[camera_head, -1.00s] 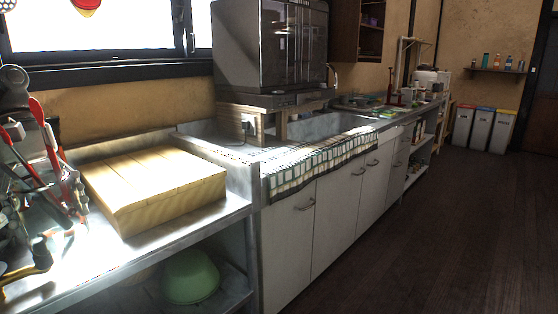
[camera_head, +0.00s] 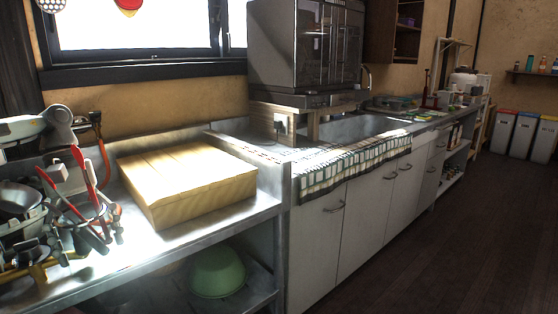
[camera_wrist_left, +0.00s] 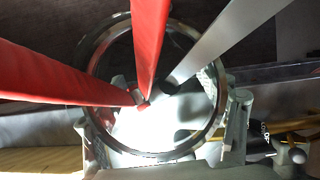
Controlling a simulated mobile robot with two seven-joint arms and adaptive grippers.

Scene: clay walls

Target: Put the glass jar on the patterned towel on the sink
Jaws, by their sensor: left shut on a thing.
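The glass jar (camera_wrist_left: 205,131) shows from above in the left wrist view as a round clear rim with red and grey utensil handles standing in it. My left gripper (camera_wrist_left: 162,130) has a finger on either side of the jar and is shut on it. In the head view the red handles (camera_head: 90,168) rise at the left among clutter; the jar and fingers are hard to make out there. I cannot tell whether the jar's base touches the counter. The patterned towel (camera_head: 362,161), checked green, white and dark, lies along the front edge of the sink (camera_head: 360,127). My right gripper is not in view.
A yellow box (camera_head: 190,180) sits on the metal counter right of the red handles. A raised metal side wall (camera_head: 272,185) separates that counter from the sink. A dark oven (camera_head: 305,50) stands behind the towel. A green bowl (camera_head: 217,272) is on the shelf below.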

